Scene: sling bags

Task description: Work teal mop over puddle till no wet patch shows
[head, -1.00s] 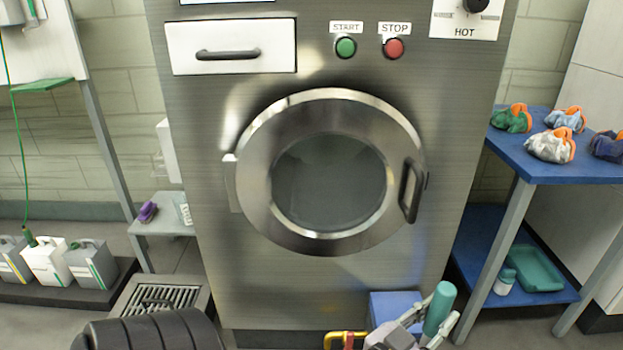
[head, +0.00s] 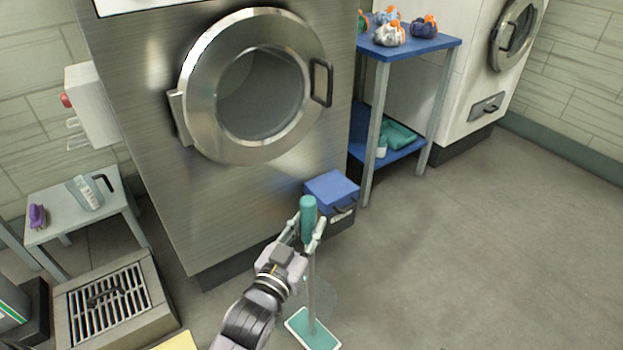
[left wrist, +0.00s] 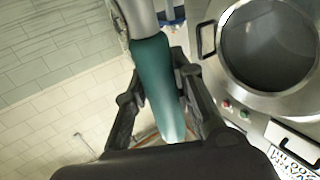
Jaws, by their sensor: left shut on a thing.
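The teal mop stands upright, its teal grip (head: 308,212) on top and its flat teal head (head: 314,331) on the floor. My left gripper (head: 306,234) is shut on the mop's grip, in front of the steel washer. In the left wrist view the teal grip (left wrist: 158,85) runs between the two fingers (left wrist: 163,100). A faint darker patch (head: 326,298), which looks like the puddle, shows on the floor just behind the mop head; its edges are hard to make out. My right gripper is not in view.
The steel washer (head: 225,200) stands close behind, with a blue box (head: 331,187) at its foot. A floor drain (head: 105,300) and a small grey table (head: 65,217) are at left. A blue shelf (head: 400,150) stands behind right. Floor at right is clear.

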